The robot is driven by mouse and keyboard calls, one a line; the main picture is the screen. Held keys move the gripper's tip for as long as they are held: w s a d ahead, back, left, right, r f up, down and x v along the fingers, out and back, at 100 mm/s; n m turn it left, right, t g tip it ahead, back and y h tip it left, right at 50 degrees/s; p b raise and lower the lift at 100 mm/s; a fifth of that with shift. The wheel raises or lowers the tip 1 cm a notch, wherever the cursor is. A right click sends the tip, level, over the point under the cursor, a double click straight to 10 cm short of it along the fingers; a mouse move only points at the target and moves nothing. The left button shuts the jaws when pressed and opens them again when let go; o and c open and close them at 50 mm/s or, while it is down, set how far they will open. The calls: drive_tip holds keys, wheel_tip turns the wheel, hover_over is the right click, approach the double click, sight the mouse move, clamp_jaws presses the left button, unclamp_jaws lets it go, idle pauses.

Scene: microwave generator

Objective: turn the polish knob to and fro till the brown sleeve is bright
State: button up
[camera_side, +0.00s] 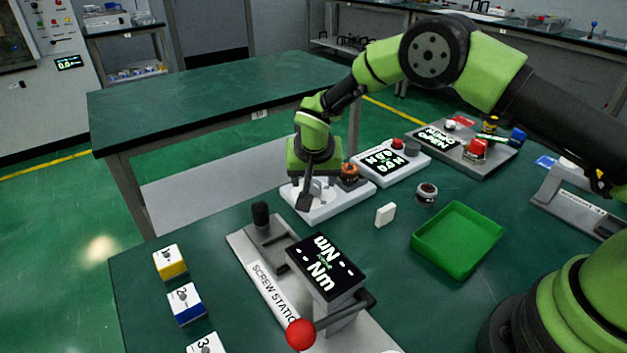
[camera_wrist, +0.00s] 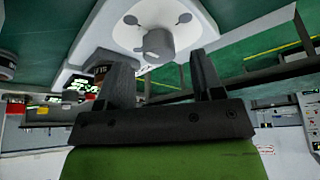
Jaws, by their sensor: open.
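The white polish station (camera_side: 345,205) stands on the green table below my gripper (camera_side: 306,192). In the wrist view, a grey knob (camera_wrist: 158,42) stands on a round white plate (camera_wrist: 165,14). My gripper (camera_wrist: 161,66) is open there, its two dark fingers apart with the knob showing in the gap beyond the tips. I cannot tell whether a finger touches it. The brown sleeve (camera_wrist: 101,74) is partly hidden behind the left finger. In the side view my gripper hides the knob.
The white display unit (camera_side: 392,163) stands right of the polish station. A small white block (camera_side: 385,214), a round metal part (camera_side: 427,194) and a green tray (camera_side: 458,240) lie nearer. The screw station (camera_side: 268,279) with its red-balled lever (camera_side: 301,334) is in front.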

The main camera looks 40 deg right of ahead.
drive_tip(key=v, duration=0.7)
drive_tip(key=shift+r, duration=0.25)
drive_tip(key=shift+s+a, duration=0.1)
drive_tip(key=shift+s, duration=0.05)
drive_tip(key=s+d+r+t+y, duration=0.1)
drive_tip(key=s+d+r, duration=0.1)
drive_tip(key=s+r, duration=0.45)
drive_tip(key=s+d+r+y, duration=0.15)
drive_tip(key=s+r, duration=0.25)
drive_tip(key=r, duration=0.6)
drive_tip(key=s+d+r+n+t+y, duration=0.1)
drive_tip(key=s+r+n+t+y, duration=0.1)
drive_tip(key=s, duration=1.6)
drive_tip(key=shift+r+n+t, duration=0.3)
drive_tip(key=shift+n, duration=0.1)
